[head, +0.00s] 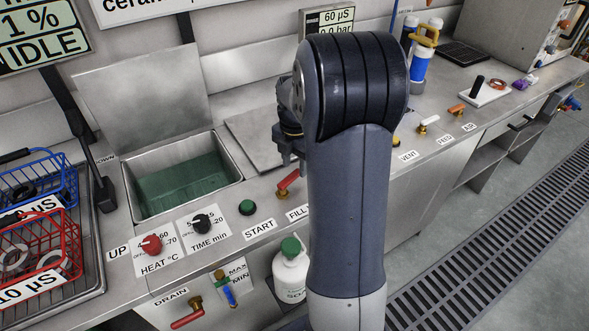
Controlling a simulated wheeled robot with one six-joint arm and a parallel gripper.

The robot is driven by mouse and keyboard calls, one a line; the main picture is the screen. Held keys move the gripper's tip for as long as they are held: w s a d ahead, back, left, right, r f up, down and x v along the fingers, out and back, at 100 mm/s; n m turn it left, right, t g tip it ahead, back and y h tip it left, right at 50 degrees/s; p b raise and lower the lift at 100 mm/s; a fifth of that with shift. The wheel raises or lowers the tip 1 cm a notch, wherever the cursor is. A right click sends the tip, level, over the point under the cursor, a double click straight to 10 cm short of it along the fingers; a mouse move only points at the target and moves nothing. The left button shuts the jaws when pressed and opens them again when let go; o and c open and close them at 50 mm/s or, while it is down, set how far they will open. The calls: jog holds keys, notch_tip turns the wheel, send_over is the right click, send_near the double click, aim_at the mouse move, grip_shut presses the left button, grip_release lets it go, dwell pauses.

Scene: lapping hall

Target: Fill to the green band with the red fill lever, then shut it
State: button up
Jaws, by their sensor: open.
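The red fill lever (288,182) sits on the bench front edge above the FILL label (298,212), its handle slanting up to the right. The open steel tank (235,172) to its left shows a dark green interior; I cannot tell the liquid level exactly.
HEAT (151,244) and TIME (202,224) knobs and a green START button (247,207) line the bench front. A red drain lever (187,318) and a white bottle (291,270) are below. Red (75,240) and blue baskets stand left. My arm hides the middle bench.

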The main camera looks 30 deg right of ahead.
jog(key=shift+f, duration=1.1)
grip_shut()
